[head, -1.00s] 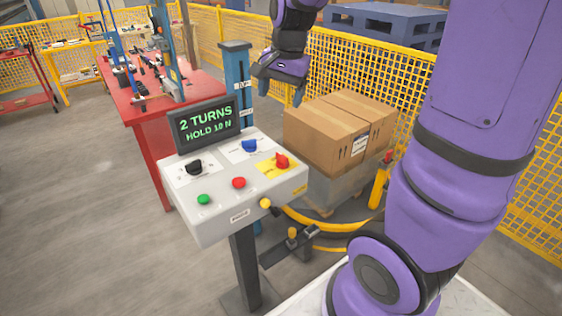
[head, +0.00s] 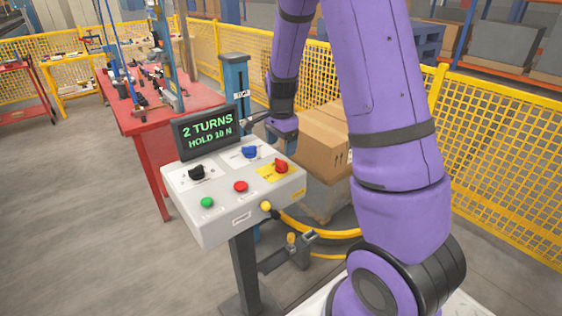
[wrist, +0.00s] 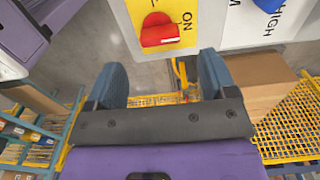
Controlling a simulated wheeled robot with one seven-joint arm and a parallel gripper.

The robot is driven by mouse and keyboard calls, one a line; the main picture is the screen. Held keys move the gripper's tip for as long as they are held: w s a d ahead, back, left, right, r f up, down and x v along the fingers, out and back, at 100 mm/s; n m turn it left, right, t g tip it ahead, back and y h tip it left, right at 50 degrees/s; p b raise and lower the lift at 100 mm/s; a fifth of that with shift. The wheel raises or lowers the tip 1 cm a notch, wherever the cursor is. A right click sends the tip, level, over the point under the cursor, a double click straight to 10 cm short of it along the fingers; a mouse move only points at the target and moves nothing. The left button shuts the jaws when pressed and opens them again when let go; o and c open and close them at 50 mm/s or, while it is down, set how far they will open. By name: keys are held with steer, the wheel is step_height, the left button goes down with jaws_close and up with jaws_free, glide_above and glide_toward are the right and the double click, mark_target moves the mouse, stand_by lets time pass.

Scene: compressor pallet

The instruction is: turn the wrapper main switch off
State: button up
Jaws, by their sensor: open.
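The wrapper main switch is a red rotary knob (head: 281,166) on a yellow plate at the right of the grey control box (head: 215,222). In the wrist view the red knob (wrist: 160,32) lies just beyond the fingertips, with its bar crosswise and the word ON beside its right end. My gripper (head: 268,135) is above the box's back right edge, close to the knob. In the wrist view my gripper (wrist: 162,72) has its two blue-grey fingers wide apart with nothing between them. The knob is outside the fingers, and no contact shows.
The box also carries a black knob (head: 197,172), a blue knob (head: 249,152), a green button (head: 207,202) and a red button (head: 241,186). A screen (head: 207,131) reads "2 TURNS HOLD 10 N". A carton (head: 322,150) stands behind my gripper.

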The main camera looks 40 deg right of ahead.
mark_target(281, 160)
step_height(281, 160, down, 6)
steer(key=shift+f, duration=0.15)
stand_by(0.3)
steer(key=c, duration=0.9)
